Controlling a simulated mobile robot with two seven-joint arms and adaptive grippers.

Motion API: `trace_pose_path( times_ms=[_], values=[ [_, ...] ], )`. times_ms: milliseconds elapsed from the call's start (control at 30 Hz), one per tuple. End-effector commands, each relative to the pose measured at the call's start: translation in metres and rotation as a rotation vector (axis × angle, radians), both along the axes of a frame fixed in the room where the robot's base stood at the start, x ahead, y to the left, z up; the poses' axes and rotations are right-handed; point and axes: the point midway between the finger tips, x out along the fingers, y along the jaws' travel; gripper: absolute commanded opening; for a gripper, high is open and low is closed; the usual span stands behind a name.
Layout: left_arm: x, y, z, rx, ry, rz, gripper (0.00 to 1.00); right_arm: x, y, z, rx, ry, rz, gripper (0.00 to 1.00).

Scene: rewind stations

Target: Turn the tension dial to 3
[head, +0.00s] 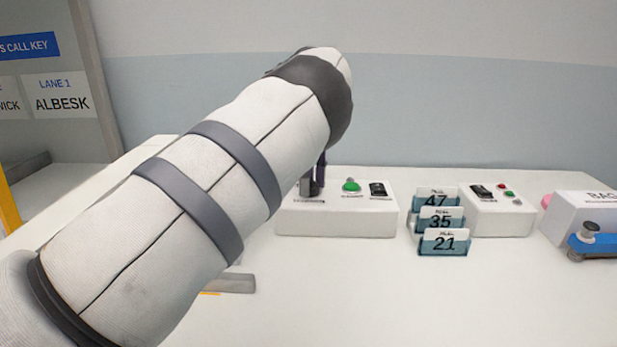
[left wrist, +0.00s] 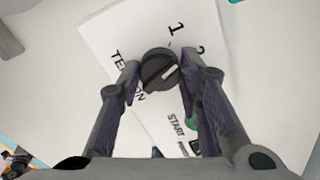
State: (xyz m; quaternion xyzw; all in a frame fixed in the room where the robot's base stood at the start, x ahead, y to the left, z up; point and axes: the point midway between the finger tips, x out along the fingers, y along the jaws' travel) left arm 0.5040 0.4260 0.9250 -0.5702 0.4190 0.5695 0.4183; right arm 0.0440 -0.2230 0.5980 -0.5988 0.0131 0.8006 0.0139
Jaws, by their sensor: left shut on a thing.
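The tension dial (left wrist: 158,70) is a dark round knob with a white pointer mark, on a white panel (left wrist: 108,38). In the left wrist view the pointer mark faces right and slightly up. The numeral 1 shows above the dial and a partly covered 2 to its upper right; no 3 is visible. My left gripper (left wrist: 160,66) has its fingers on both sides of the dial and is shut on it. In the head view my left gripper (head: 316,178) is at the left end of the white control box (head: 335,221), and its fingers hide the dial. My right gripper is not in view.
A green button (head: 351,185) and a dark switch (head: 377,189) sit right of the dial on the same box. Numbered card holders (head: 441,241) stand to the right, by a second control box (head: 497,220). The front right tabletop is clear.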

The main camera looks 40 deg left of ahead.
Motion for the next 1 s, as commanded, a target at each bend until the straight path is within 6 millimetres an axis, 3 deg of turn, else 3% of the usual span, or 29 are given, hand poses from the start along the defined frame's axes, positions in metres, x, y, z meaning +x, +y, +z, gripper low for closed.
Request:
trace_pose_path(
  times_ms=[100, 133, 200, 533, 800, 1000],
  values=[
    [0.000, 0.000, -0.002, 0.002, 0.002, 0.001, 0.05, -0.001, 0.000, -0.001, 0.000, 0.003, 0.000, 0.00],
    [0.000, 0.000, -0.002, 0.002, 0.002, 0.001, 0.39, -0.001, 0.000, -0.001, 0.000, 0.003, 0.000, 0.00],
    [0.000, 0.000, -0.002, 0.002, 0.002, 0.001, 0.53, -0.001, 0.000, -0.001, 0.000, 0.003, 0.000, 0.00],
    [0.001, 0.000, 0.004, 0.001, -0.001, 0.001, 0.53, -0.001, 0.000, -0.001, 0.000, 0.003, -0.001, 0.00],
    [0.001, 0.001, 0.058, 0.002, -0.003, 0.000, 0.53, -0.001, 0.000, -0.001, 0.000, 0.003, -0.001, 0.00],
    [0.000, 0.001, 0.074, 0.001, 0.003, 0.002, 0.53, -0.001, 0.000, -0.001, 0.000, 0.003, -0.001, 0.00]
  ],
)
